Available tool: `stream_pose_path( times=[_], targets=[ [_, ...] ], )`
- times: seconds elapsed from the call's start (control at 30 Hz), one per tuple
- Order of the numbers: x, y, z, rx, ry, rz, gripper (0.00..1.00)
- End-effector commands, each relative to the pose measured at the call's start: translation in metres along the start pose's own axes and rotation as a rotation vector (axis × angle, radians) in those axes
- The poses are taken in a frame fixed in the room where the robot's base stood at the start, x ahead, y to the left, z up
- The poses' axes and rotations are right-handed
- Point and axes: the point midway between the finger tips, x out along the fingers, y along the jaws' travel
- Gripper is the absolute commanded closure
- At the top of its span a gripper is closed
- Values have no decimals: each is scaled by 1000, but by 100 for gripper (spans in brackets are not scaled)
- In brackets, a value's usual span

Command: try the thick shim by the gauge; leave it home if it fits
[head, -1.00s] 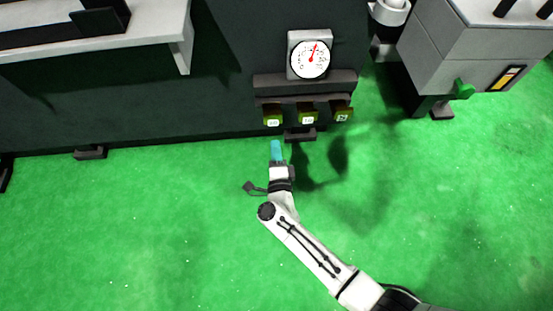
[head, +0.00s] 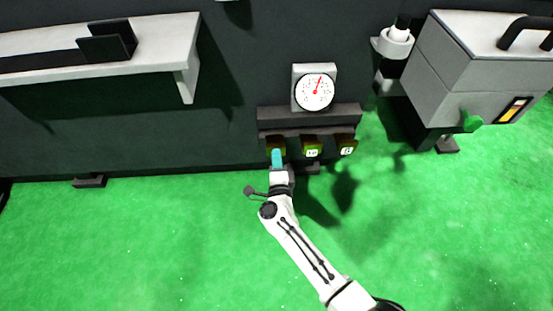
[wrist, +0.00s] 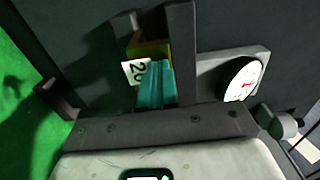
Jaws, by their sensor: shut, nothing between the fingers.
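Three dark yellow-green shims with white number labels sit in a row on a dark rack: left shim (head: 275,143), middle shim (head: 311,149) and right shim (head: 346,147). The gauge (head: 315,91) is a white round dial with a red needle, above the rack; it also shows in the wrist view (wrist: 243,78). My gripper (head: 277,157) has teal fingers, shut and empty, in front of the left shim and partly hiding it. In the wrist view the fingers (wrist: 156,86) overlap that shim (wrist: 150,49), whose label seems to read 20. I cannot tell whether they touch.
The dark rack ledge (head: 310,116) runs below the gauge. A grey box (head: 470,65) with a green knob (head: 472,122) stands at the right. A pale shelf (head: 150,55) juts out at the upper left. The green floor is clear at the front.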

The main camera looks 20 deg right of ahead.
Motion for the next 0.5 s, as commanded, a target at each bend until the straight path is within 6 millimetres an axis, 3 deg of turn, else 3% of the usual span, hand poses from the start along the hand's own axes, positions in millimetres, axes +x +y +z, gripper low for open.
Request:
stream_pose_path(
  times=[0.3,0.5],
  targets=[
    [48,2,0,2,1,-3,100],
    [58,-1,1,2,-1,-1,100]
  ],
)
